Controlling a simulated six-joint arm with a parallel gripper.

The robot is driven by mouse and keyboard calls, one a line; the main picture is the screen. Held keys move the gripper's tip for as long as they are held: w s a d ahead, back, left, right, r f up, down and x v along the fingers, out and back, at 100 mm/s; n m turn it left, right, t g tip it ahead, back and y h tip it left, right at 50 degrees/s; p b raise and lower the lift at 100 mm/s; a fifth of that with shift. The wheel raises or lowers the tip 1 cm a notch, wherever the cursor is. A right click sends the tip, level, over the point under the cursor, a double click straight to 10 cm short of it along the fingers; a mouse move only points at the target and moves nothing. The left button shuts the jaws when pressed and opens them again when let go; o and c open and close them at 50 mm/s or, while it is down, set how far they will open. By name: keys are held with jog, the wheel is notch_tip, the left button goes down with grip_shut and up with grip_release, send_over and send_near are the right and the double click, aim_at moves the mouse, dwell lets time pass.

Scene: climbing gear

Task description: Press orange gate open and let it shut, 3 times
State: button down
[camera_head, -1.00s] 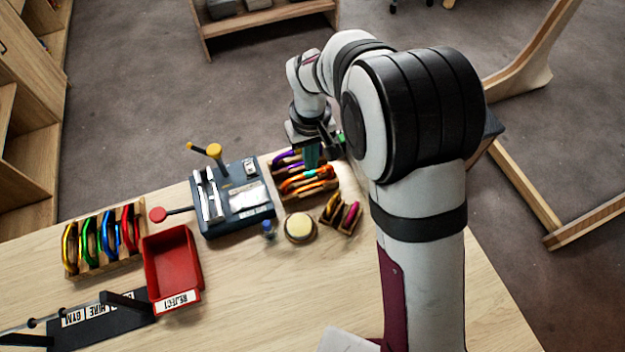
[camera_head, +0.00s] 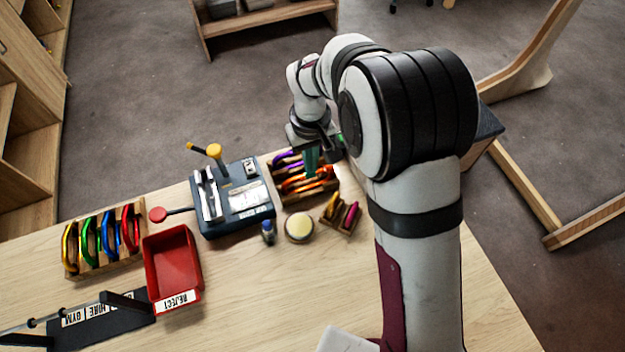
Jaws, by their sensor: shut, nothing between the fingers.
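Orange carabiners (camera_head: 300,184) lie in a wooden rack (camera_head: 296,199) at the back right of the table, with a purple carabiner (camera_head: 286,159) behind them. My gripper (camera_head: 312,172) is shut and empty, pointing down at the rack's back right part. Its fingers look green and overlap the orange carabiners in this view. I cannot tell whether they touch a gate. The gates are too small to make out, and the gripper hides part of the rack.
A grey test fixture (camera_head: 238,217) stands left of the rack. A small wooden rack (camera_head: 338,226) with yellow and pink carabiners, a round cream-topped pot (camera_head: 299,227) and a small blue bottle (camera_head: 268,232) stand in front. A red reject tray (camera_head: 172,265) and a rack of colored carabiners (camera_head: 104,262) are left.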

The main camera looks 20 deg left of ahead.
jog(key=shift+f, duration=0.9)
jog(key=shift+r, duration=3.55)
jog(key=s+d+r+m, duration=0.2)
jog(key=d+r+m, duration=0.15)
jog(key=d, duration=0.35)
jog(key=s+d+r+m, duration=0.2)
jog(key=s+d+r, duration=0.15)
jog(key=d, duration=0.25)
jog(key=s+d+m+y, duration=0.1)
jog(key=s+d+m, duration=0.8)
jog(key=s, duration=0.6)
jog(key=shift+d+r+y, duration=0.35)
jog(key=shift+d+y, duration=0.05)
jog(key=shift+d, duration=0.2)
